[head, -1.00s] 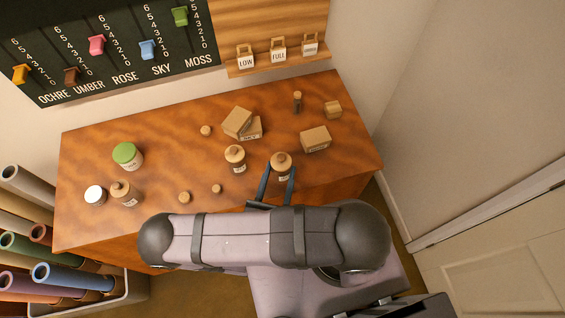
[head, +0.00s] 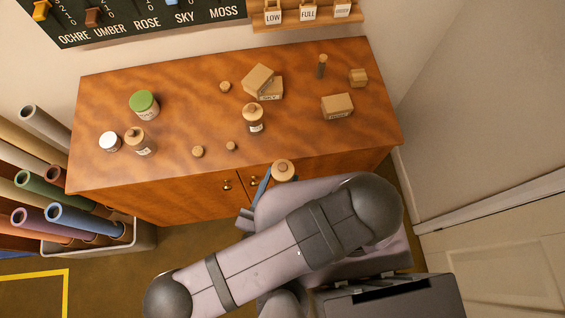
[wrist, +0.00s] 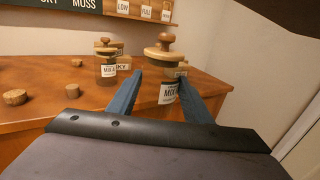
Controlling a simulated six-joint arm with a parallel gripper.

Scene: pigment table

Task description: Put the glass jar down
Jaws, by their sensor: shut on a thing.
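The glass jar (wrist: 168,92) has a round wooden lid with a knob and a white label that seems to read MIX. It is upright between the two blue fingers of my gripper (wrist: 160,80), which is shut on it. In the head view only its lid (head: 283,167) shows clearly, at the table's front edge; my arm hides most of the rest. The jar is held up near that edge of the wooden table (head: 185,85); I cannot tell its exact height. My gripper (head: 272,180) is partly hidden there.
Another lidded jar (head: 254,121) stands mid-table behind the held one. Cork stoppers (head: 198,151) lie left of it. Boxes (head: 337,107) stand at the right and back. The front right tabletop is clear.

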